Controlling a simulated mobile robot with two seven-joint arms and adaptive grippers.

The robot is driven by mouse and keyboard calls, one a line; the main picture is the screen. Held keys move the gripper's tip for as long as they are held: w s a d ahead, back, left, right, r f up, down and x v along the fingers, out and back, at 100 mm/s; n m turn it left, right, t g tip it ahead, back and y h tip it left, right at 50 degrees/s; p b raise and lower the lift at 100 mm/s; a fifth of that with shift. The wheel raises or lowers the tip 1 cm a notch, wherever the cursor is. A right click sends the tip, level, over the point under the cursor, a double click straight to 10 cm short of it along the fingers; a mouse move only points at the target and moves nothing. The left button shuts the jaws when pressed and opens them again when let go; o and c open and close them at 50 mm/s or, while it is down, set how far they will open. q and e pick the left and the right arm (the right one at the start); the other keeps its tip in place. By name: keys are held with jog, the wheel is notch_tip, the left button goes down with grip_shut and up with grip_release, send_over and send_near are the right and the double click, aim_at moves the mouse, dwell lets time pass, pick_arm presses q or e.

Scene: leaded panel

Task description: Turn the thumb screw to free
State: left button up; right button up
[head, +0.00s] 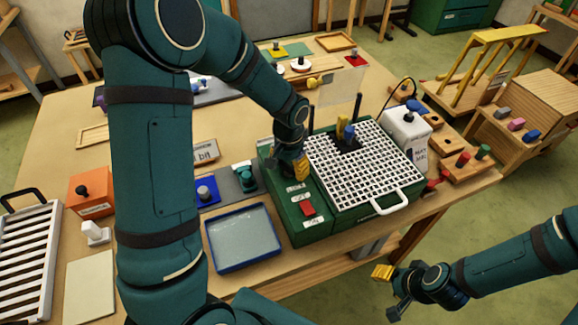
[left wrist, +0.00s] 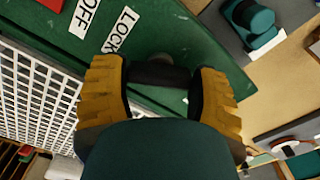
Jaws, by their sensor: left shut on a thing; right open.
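The green grinder-like box (head: 335,227) has a white grid top and stands at the table's front edge. My left gripper (head: 297,170) is over its left part, next to the white labels. In the left wrist view, my left gripper (left wrist: 160,85) has its yellow-padded fingers on either side of a dark thumb screw (left wrist: 158,73) and is shut on it. A "LOCK" label (left wrist: 121,30) and an "OFF" label (left wrist: 86,14) lie beside it. The screw is hidden by the gripper in the head view. My right gripper (head: 388,288) is open and empty, off the table at lower right.
A red switch (head: 307,208) is on the box front. A blue-rimmed tray (head: 242,268) lies left of the box. A white tank (head: 408,128) stands behind right. A black and a yellow-blue piece (head: 345,128) stand on the grid.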

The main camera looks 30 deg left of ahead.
aim_at(289, 166)
pick_arm(q)
jog(key=m, duration=0.5)
jog(key=shift+m, duration=0.4)
dwell(0.3)
jog(key=o, duration=1.2)
notch_tip(289, 166, up, 12)
jog(key=shift+r, duration=0.1)
